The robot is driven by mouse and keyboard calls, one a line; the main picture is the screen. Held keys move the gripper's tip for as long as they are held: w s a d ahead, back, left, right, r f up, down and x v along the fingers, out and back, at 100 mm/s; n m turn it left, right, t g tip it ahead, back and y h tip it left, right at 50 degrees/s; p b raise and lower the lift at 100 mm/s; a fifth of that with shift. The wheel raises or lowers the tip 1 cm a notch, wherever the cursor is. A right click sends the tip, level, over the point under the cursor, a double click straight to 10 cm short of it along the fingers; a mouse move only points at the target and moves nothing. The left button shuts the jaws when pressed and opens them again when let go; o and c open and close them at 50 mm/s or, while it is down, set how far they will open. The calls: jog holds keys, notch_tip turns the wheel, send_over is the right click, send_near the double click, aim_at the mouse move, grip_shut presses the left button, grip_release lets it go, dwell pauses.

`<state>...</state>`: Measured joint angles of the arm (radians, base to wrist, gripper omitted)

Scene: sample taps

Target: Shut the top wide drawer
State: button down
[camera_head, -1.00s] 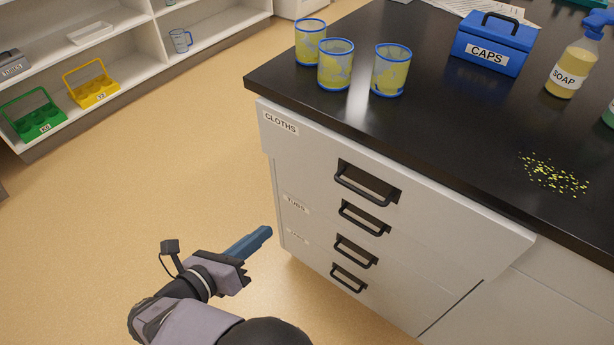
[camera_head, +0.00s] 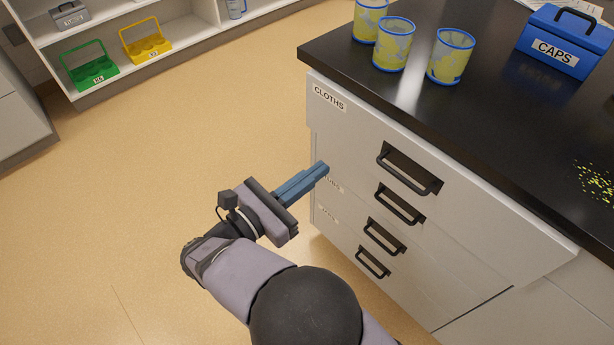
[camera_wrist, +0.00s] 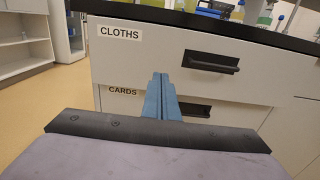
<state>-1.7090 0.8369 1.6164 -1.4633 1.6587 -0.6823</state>
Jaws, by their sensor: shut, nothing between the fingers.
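The top wide drawer (camera_head: 345,125) is pale, labelled CLOTHS, with a black handle (camera_head: 409,171) in a dark recess. Its front stands out a little past the drawers below, so it is partly open. It also fills the upper part of the wrist view (camera_wrist: 150,62). My gripper (camera_head: 325,168) has blue fingers that are closed together and empty. In the head view it is left of the drawer's handle, near the left end of the drawer stack. In the wrist view the fingertips (camera_wrist: 160,76) overlap the lower part of the CLOTHS front; I cannot tell whether they touch it.
Several narrower-looking drawers with black handles (camera_head: 400,207) sit below. The black worktop (camera_head: 500,140) overhangs them and carries yellow-blue cups (camera_head: 395,45) and a blue CAPS box (camera_head: 565,40). Open floor (camera_head: 160,150) lies left. Shelves with green (camera_head: 90,70) and yellow carriers (camera_head: 147,45) stand behind.

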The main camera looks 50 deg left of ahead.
aim_at(361, 138)
jog(key=w, duration=1)
jog(key=shift+w, duration=0.15)
jog(key=shift+w, duration=0.1)
jog(key=w, duration=0.3)
jog(key=shift+w, duration=0.7)
jog(key=shift+r, duration=0.15)
jog(key=shift+r, duration=0.1)
jog(key=shift+s, duration=0.4)
jog(key=s+p, duration=0.1)
jog(key=s, duration=1.2)
jog(key=shift+s+f, duration=0.25)
jog(key=shift+s, duration=0.15)
